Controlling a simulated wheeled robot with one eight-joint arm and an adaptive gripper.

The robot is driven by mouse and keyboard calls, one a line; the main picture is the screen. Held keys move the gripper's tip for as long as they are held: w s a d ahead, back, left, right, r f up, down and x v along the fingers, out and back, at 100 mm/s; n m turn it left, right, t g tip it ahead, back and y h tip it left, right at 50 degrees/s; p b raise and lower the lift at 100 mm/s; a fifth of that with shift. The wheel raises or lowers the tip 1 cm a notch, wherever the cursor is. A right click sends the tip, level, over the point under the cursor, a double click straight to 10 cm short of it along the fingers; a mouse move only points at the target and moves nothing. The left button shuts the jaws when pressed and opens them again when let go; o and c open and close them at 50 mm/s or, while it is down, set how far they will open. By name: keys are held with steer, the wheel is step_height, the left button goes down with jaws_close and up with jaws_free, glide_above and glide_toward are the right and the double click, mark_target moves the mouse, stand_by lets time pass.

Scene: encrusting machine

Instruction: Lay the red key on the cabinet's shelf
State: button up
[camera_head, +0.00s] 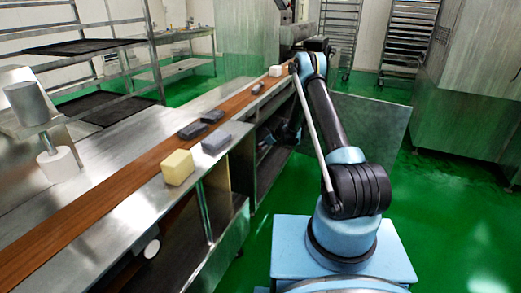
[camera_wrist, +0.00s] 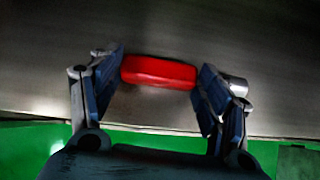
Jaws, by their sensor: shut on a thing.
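The red key (camera_wrist: 158,72), a red block with rounded ends, is held between the fingers of my gripper (camera_wrist: 161,76) in the wrist view. The fingers press on its two ends. Behind it is a grey metal surface (camera_wrist: 270,100); I cannot tell whether the key touches it. In the head view my arm reaches away to the far part of a long metal cabinet (camera_head: 242,160) with open compartments under its top. A lower shelf (camera_head: 222,232) shows at its near end. My gripper and the key cannot be made out in the head view.
On the cabinet's top stand a yellow block (camera_head: 177,168), a grey block (camera_head: 215,142), dark blocks (camera_head: 193,130) and a white block (camera_head: 275,71). A brown belt (camera_head: 120,185) runs along it. Green floor (camera_head: 440,200) lies open to the right. Racks (camera_head: 410,40) stand behind.

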steer(key=o, duration=1.2)
